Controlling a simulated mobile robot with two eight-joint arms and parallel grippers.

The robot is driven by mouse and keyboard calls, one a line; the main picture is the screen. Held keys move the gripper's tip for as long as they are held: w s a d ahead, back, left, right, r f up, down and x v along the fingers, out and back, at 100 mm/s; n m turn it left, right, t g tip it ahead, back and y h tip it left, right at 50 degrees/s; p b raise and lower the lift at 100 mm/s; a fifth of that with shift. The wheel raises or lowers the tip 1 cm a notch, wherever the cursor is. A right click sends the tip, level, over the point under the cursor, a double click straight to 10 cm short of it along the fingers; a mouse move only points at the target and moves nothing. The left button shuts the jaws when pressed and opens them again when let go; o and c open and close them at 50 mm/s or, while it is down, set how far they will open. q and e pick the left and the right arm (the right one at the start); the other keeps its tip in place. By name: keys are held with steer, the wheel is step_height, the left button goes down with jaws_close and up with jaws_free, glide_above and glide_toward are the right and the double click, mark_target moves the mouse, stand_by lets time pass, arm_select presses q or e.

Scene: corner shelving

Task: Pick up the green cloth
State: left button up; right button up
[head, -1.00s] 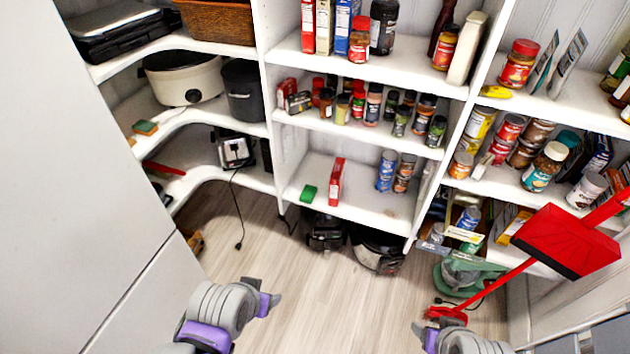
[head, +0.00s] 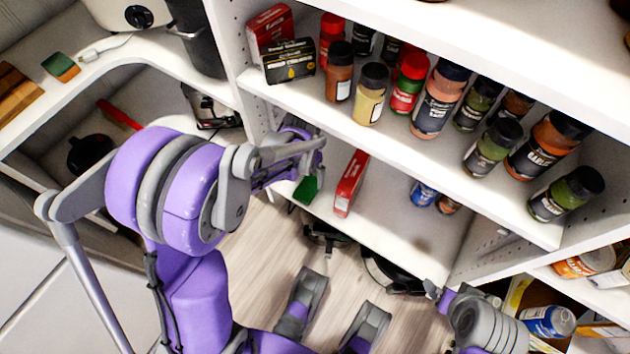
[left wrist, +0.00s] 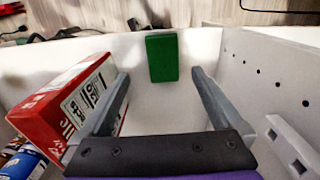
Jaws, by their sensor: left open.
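The green cloth (head: 306,189) is a small flat-sided green block on the lower white shelf (head: 399,233), left of a red box (head: 350,184). My left gripper (head: 300,152) is over that shelf, close behind and above the cloth in the head view. In the left wrist view, the cloth (left wrist: 162,57) lies ahead, between the lines of the open fingers (left wrist: 160,78). No contact shows, and the fingers hold nothing. The end of my right arm (head: 440,293) shows at the lower right of the head view; its jaws are not clear.
The red box (left wrist: 72,98) stands close beside one finger in the left wrist view. A perforated shelf side wall (left wrist: 262,75) rises on the other side. Above, a shelf holds several spice jars (head: 436,105). Dark appliances (head: 395,272) stand on the floor below.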

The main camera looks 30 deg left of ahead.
mark_target(305, 192)
arm_select(q)
steer(key=f, duration=0.2)
steer(key=s+f+b, duration=0.1)
steer(key=f, duration=0.1)
steer(key=shift+w+f, duration=0.15)
steer(key=shift+f, duration=0.4)
steer(key=f, duration=0.1)
steer(key=f+b, duration=0.1)
steer(key=f, duration=0.1)
steer(key=f+b, duration=0.1)
steer(key=f, duration=0.1)
steer(key=shift+w+a, duration=0.15)
steer(key=shift+a, duration=0.1)
arm_select(e)
step_height(305, 192, down, 4)
arm_select(q)
steer(key=shift+c, duration=0.2)
steer(key=c, duration=1.2)
